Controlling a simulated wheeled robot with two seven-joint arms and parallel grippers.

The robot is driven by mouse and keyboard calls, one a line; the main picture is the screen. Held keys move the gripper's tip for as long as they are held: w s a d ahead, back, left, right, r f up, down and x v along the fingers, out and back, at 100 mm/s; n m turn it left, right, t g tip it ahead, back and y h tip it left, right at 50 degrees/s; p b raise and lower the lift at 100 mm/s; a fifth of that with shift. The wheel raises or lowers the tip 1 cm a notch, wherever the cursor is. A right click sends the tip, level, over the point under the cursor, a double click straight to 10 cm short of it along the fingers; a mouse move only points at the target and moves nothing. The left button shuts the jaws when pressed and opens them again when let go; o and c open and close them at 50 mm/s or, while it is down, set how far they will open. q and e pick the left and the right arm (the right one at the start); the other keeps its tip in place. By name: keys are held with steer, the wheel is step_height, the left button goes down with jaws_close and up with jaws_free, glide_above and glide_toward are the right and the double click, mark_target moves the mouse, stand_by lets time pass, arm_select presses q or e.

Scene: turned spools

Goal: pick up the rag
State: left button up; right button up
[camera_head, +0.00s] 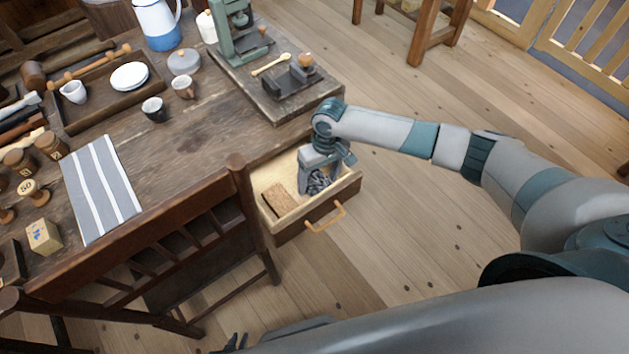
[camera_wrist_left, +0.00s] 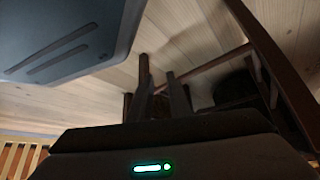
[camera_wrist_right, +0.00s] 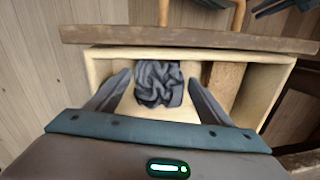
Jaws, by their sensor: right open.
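The rag (camera_head: 318,182) is a crumpled dark grey cloth inside the open drawer (camera_head: 335,203). It also shows in the right wrist view (camera_wrist_right: 160,84), lying on the pale drawer floor near the front wall. My right gripper (camera_head: 317,180) reaches down into the drawer over the rag. In the right wrist view its two fingers (camera_wrist_right: 159,82) stand apart, one on each side of the rag, with gaps between.
A brown block (camera_head: 279,200) lies in the drawer beside the rag. A dark wooden chair (camera_head: 190,235) stands close to the drawer's left. The table (camera_head: 215,130) holds a striped cloth (camera_head: 100,188), a tray (camera_head: 105,112), cups and a green press (camera_head: 237,35). Floor right of the drawer is clear.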

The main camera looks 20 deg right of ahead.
steer(key=shift+f, duration=0.25)
arm_select(q)
steer(key=shift+w+d+r, duration=0.15)
steer(key=shift+w+d, duration=0.15)
steer(key=shift+d, duration=0.25)
